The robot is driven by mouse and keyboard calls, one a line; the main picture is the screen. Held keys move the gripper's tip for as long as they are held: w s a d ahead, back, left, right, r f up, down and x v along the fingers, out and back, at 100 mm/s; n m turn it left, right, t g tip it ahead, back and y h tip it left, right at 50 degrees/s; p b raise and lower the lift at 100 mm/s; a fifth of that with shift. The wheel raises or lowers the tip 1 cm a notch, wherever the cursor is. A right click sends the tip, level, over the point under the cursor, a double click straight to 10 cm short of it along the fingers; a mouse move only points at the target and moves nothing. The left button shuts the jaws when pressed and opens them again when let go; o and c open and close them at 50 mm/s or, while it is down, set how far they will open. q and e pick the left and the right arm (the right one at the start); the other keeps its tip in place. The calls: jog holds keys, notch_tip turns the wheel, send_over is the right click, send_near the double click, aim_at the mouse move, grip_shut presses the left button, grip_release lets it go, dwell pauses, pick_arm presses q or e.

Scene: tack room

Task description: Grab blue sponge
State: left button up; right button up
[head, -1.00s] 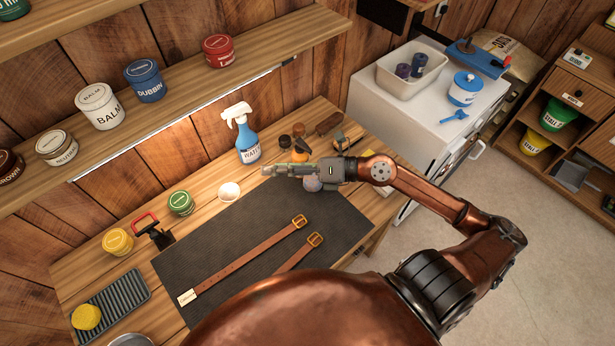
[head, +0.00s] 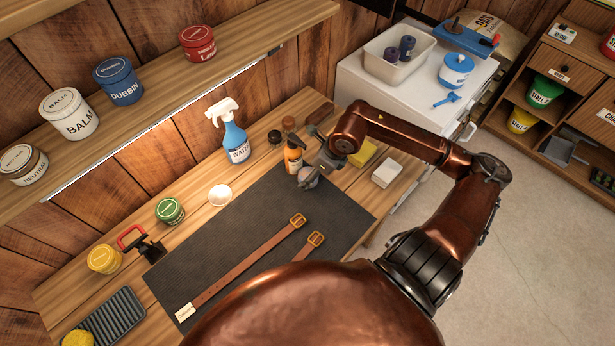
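A rounded grey-blue object (head: 308,178), which looks like the blue sponge, sits at the dark mat's far right corner. My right gripper (head: 321,163) comes in from the right and points down right beside and partly over it. The fingers are small and partly hidden by the wrist, so I cannot tell whether they touch or hold it. My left gripper is not in view.
An orange-brown bottle (head: 293,155) stands just behind the gripper, with a blue spray bottle (head: 235,142) farther left. A yellow block (head: 362,154) and white block (head: 387,174) lie to the right. Leather straps (head: 250,265) lie on the dark mat (head: 230,235).

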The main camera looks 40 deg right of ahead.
jog(key=x, duration=0.2)
jog(key=shift+w+a+f, duration=0.1)
jog(key=shift+w+f, duration=0.05)
jog(key=shift+f, duration=0.1)
jog(key=shift+c, duration=0.4)
jog(key=c, duration=0.9)
jog(key=shift+o, duration=0.2)
